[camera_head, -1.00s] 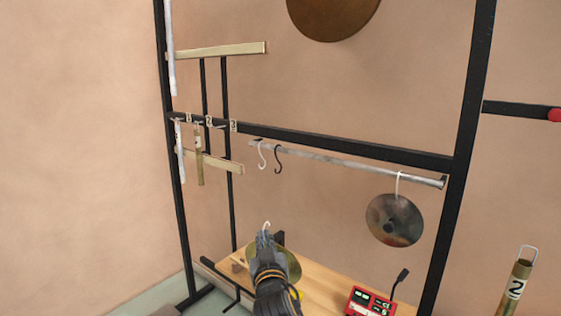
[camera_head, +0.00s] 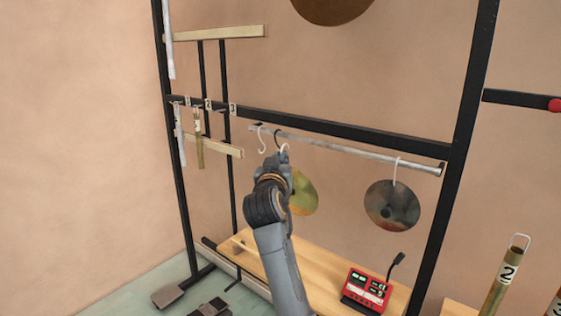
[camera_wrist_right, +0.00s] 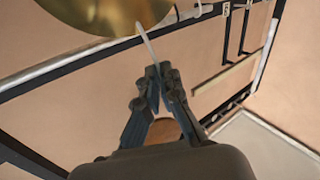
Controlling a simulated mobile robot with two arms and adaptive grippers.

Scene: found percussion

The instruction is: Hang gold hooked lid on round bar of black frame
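The gold lid (camera_head: 304,194) is in the air below the round bar (camera_head: 345,154), partly hidden by my right arm. My right gripper (camera_head: 275,160) is shut on its white hook (camera_head: 285,148), close to the bar near its left end. In the right wrist view the lid (camera_wrist_right: 105,12) shows at the top, and its hook (camera_wrist_right: 147,43) runs down to my closed fingertips (camera_wrist_right: 157,70). Whether the hook touches the bar cannot be told. The bar is mounted on the black frame (camera_head: 462,160). My left gripper is not in view.
An empty white hook (camera_head: 262,140) and a black hook (camera_head: 277,138) hang at the bar's left end, close to my gripper. A dark lid (camera_head: 392,207) hangs at the right. Below are a wooden bench (camera_head: 325,275) and a red device (camera_head: 367,290). The bar between is clear.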

